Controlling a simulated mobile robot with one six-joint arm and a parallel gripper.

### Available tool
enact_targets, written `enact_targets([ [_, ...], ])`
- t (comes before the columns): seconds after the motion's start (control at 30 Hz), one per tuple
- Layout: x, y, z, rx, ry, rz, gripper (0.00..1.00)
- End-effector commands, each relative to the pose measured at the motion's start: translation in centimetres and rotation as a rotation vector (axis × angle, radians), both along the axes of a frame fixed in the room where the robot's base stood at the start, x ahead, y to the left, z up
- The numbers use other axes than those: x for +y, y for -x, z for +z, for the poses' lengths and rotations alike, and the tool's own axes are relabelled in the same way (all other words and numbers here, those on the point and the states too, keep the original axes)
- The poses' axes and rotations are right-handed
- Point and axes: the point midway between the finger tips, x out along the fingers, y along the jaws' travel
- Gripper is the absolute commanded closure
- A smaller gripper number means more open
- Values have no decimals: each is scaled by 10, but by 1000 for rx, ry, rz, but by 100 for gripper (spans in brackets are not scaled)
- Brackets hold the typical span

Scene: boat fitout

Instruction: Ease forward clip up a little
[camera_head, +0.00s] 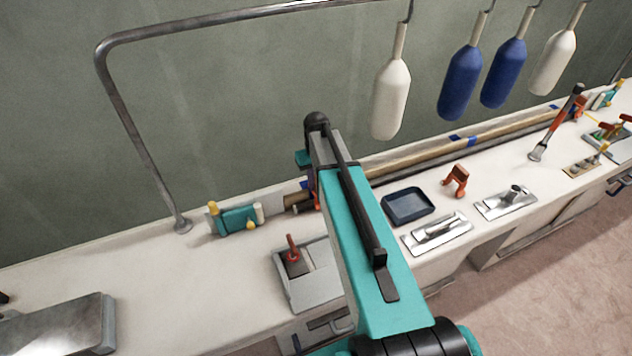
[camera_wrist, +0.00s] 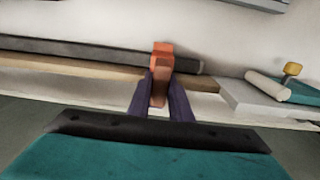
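An orange clip (camera_wrist: 161,58) sits at the end part of a dark strip (camera_wrist: 90,52) in the wrist view, over a wooden rail (camera_wrist: 60,70). My gripper (camera_wrist: 160,88) has its two dark purple fingers on either side of the clip's lower part, and they appear closed on it. In the head view my arm hides most of this clip; only a sliver of orange (camera_head: 317,196) shows beside the arm. Another orange clip (camera_head: 456,181) stands loose on the bench. A further orange clip (camera_head: 580,104) is at the far end of the rail.
A teal block with yellow knobs (camera_head: 238,219) lies left of my gripper. A blue tray (camera_head: 407,206), metal trowels (camera_head: 438,233) and a scraper-like tool (camera_head: 557,122) are to the right. White and blue bottle-shaped floats (camera_head: 461,84) hang above the bench.

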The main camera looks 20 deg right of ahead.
Motion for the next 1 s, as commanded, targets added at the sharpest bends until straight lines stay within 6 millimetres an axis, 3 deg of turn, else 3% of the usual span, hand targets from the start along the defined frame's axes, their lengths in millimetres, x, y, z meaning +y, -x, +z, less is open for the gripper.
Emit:
enact_targets([
  [0.03,0,0,0,0,0,0,90],
  [0.1,0,0,0,0,0,0,100],
  [1.0,1,-1,7,-2,1,1,100],
])
